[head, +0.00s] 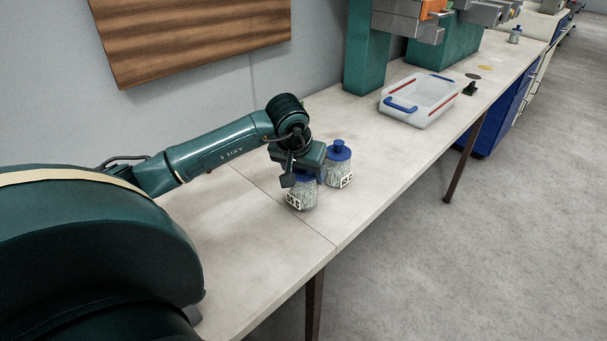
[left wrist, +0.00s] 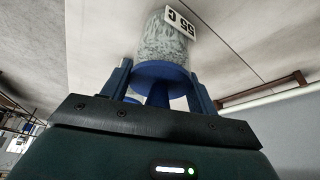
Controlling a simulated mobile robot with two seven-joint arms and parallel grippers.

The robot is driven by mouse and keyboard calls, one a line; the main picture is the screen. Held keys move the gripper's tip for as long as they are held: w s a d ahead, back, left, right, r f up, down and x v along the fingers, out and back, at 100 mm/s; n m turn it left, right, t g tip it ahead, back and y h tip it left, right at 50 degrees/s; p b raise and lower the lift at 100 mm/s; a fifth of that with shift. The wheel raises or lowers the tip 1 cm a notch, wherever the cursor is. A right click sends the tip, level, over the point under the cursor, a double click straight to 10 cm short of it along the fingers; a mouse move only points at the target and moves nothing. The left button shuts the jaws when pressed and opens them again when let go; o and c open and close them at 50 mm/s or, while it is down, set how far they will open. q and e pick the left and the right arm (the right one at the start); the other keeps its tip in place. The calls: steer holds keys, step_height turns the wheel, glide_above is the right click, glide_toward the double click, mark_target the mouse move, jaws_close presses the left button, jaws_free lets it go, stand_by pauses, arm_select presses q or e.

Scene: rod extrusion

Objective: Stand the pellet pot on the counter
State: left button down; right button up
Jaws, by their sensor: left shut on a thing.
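A pellet pot (head: 302,196), a clear jar of pale speckled pellets with a blue lid and a white label, is under my left gripper (head: 306,174). My left gripper is shut on its blue top from above. In the left wrist view the pot (left wrist: 168,40) is between the two fingers, label towards its upper right. The pot looks upright, low over the counter (head: 390,160); I cannot tell whether its base touches. A second, similar pot (head: 340,168) stands upright on the counter close to the right. My right gripper is not in view.
A white tray (head: 424,112) with blue handles stands farther along the counter. Beyond it are a small dark green object (head: 469,89) and a distant pot (head: 515,36). A green machine (head: 367,50) stands at the wall. The counter's front edge is near the pots.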

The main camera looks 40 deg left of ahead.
arm_select(q)
steer(key=shift+f, duration=0.4)
steer(key=shift+f, duration=0.25)
steer(key=shift+c, duration=2.1)
jaws_free()
steer(key=shift+r, duration=0.1)
steer(key=shift+r, duration=0.2)
steer(key=v, duration=1.1)
steer(key=shift+s+r, duration=0.25)
steer(key=shift+r, duration=0.1)
steer(key=shift+d, duration=0.2)
